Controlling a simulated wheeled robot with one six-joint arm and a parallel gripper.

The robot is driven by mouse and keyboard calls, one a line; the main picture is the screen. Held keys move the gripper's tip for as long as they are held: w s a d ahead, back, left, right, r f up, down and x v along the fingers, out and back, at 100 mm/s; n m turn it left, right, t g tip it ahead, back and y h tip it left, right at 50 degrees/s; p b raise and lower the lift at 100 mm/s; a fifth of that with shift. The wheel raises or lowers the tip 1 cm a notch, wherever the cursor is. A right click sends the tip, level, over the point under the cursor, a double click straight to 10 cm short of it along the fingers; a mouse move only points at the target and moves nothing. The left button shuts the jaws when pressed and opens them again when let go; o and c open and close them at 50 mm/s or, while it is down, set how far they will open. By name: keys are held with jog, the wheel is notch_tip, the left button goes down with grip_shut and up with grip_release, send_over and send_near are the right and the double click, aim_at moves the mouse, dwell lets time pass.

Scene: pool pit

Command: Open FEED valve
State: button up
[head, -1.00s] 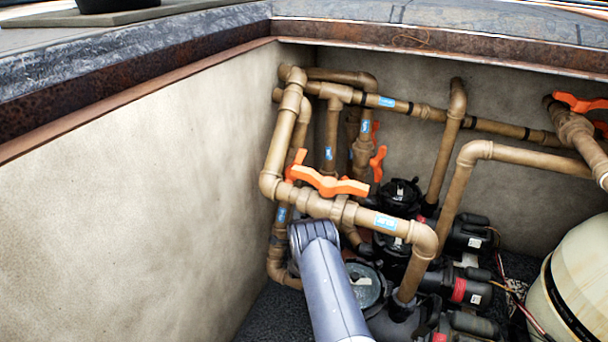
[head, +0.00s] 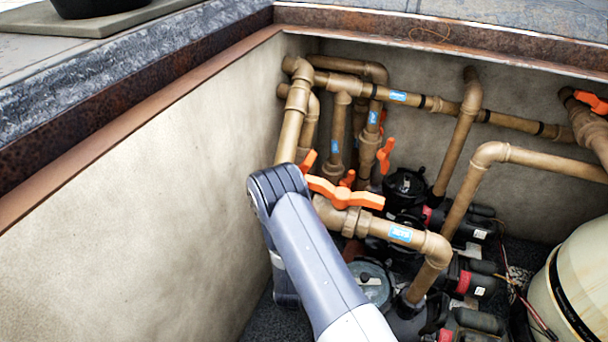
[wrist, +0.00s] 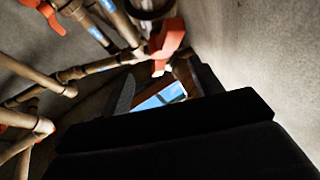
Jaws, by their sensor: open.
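Several orange valve handles sit on the tan pipes in the head view. The nearest handle (head: 345,193) lies along a front pipe with a blue label (head: 401,233); I cannot read which label says FEED. Another upright orange handle (head: 385,155) is behind it. My arm (head: 300,240) reaches up in front of the pipes, left of the nearest handle, and hides part of the pipework. My gripper is hidden in the head view. In the wrist view my gripper (wrist: 163,90) is open, with dark fingers and nothing held. An orange handle (wrist: 167,42) is just beyond the fingertips.
The pit's left wall (head: 130,190) is close to my arm. Black pumps (head: 405,187) stand low behind the pipes. A cream tank (head: 580,280) is at the right. Another orange handle (head: 592,102) is at the far right. Pipes crowd the middle.

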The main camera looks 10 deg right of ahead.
jog(key=b+x, duration=0.1)
jog(key=x, duration=0.9)
jog(key=shift+w+r+b, duration=0.1)
jog(key=shift+w+b, duration=0.15)
jog(key=shift+b, duration=0.1)
jog(key=shift+c, duration=0.5)
jog(key=c, duration=1.2)
jog(key=shift+d, duration=0.1)
grip_shut()
